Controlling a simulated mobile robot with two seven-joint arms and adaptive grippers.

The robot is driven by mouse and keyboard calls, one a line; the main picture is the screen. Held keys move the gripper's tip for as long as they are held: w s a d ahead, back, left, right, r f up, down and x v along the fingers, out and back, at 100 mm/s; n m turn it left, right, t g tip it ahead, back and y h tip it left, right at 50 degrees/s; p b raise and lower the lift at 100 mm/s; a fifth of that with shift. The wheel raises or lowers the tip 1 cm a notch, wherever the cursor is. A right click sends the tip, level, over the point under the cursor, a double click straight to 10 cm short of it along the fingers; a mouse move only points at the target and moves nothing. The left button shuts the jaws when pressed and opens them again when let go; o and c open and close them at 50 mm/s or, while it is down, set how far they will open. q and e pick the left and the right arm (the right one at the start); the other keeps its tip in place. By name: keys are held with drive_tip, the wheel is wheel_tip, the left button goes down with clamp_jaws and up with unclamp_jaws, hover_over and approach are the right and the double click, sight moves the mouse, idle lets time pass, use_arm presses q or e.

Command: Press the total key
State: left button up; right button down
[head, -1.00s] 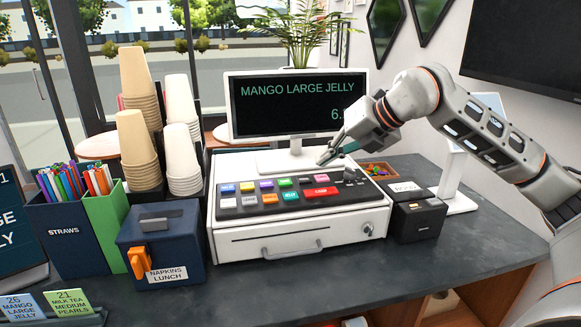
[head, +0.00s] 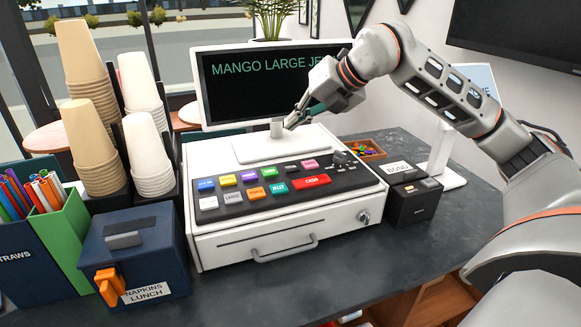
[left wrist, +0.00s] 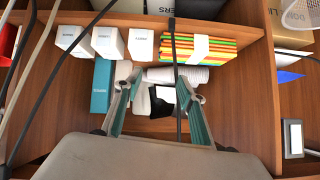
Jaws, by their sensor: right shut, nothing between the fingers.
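The cash register (head: 225,249) stands on the dark counter with a sloped black key panel (head: 212,215) of coloured keys. A red key reads CASH (head: 312,181) and a teal key reads JELLY (head: 278,188). Small dark keys (head: 343,157) sit at the panel's right rear. I cannot read which key is the total key. My right gripper (head: 290,124) is shut and empty, above and behind the keys, in front of the monitor's stand. My left gripper (left wrist: 156,80) shows in the left wrist view, open, with its fingers apart before a shelf.
The monitor (head: 225,95) reads MANGO LARGE JE, partly covered by my right arm. Stacked cups (head: 92,147), a napkin box (head: 138,265) and a straw holder (head: 75,245) stand left. A black box (head: 415,203) stands right. Shelf goods include white boxes (left wrist: 108,42).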

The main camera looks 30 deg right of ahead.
drive_tip(key=f, duration=0.1)
drive_tip(key=b, duration=0.4)
hover_over(294, 168)
wheel_tip(294, 168, down, 4)
drive_tip(key=shift+w+f, duration=0.1)
drive_tip(key=shift+f, duration=0.05)
wheel_tip(294, 168, down, 3)
drive_tip(key=b, duration=0.2)
drive_tip(key=shift+f+b, duration=0.2)
drive_tip(key=shift+b, duration=0.2)
use_arm(q)
drive_tip(key=shift+h, duration=0.3)
drive_tip(key=f, duration=0.1)
drive_tip(key=d+f, duration=0.1)
drive_tip(key=f, duration=0.1)
drive_tip(key=w+d+f, duration=0.1)
drive_tip(key=shift+f, duration=0.25)
drive_tip(key=shift+w+r+t, duration=0.2)
drive_tip(key=shift+r+t, duration=0.05)
drive_tip(key=shift+t, duration=0.05)
drive_tip(key=shift+f, duration=0.15)
drive_tip(key=shift+s+f, duration=0.1)
use_arm(e)
drive_tip(key=shift+f, duration=0.1)
use_arm(q)
drive_tip(key=shift+f+b, duration=0.3)
drive_tip(key=shift+b, duration=0.05)
use_arm(e)
drive_tip(key=shift+f, duration=0.4)
